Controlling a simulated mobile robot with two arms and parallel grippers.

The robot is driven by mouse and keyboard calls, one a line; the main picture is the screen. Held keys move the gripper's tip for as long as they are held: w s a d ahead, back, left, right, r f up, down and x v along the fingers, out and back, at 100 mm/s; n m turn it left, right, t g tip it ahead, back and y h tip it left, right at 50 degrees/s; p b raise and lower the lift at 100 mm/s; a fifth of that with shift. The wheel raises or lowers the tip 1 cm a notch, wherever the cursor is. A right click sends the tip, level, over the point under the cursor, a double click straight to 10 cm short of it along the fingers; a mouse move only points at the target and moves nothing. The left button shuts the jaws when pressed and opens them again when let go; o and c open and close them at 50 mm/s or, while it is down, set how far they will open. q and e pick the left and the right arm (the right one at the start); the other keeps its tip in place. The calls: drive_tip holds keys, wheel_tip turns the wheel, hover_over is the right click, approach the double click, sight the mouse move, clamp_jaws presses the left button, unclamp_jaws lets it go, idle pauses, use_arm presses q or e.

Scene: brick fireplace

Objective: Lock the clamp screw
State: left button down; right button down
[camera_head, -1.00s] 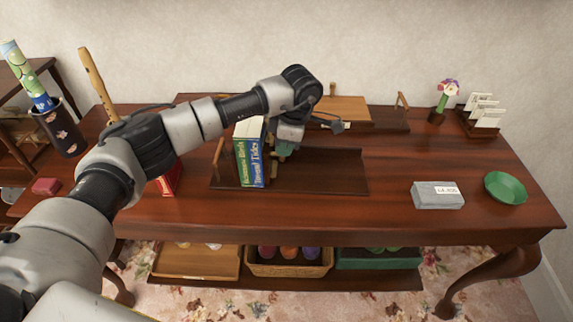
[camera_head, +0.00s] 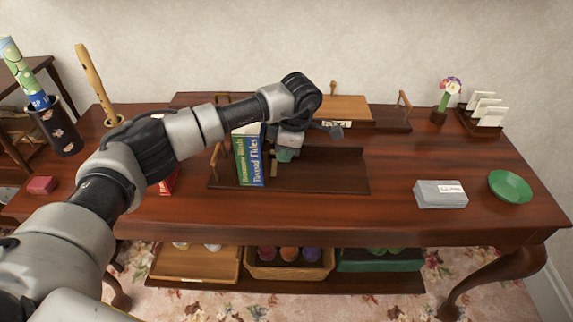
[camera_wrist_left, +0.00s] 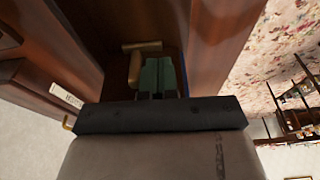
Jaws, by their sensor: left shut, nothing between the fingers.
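My left gripper (camera_head: 286,155) is low over the dark wooden rack (camera_head: 320,180), just right of two upright books (camera_head: 249,160). In the left wrist view its greenish fingers (camera_wrist_left: 158,72) are together, with nothing between them. Light wooden pieces, a crosswise bar (camera_wrist_left: 142,45) and a short upright piece (camera_wrist_left: 134,69), lie beside and beyond the fingertips. They may belong to the clamp screw, but I cannot tell for sure, nor whether the fingers touch them. In the head view, books and wrist partly hide this spot. My right gripper is not in view.
Behind the rack is a lighter wooden board (camera_head: 340,108). A grey box (camera_head: 440,194) and a green dish (camera_head: 510,186) are at the right of the table (camera_head: 400,160). A flower vase (camera_head: 438,115) stands at the back.

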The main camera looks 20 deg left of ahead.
use_arm(q)
drive_tip(key=shift+f+b, duration=0.6)
drive_tip(key=shift+f, duration=0.45)
wheel_tip(320, 180, up, 7)
drive_tip(key=p, duration=0.4)
idle(0.3)
drive_tip(key=shift+r, duration=0.1)
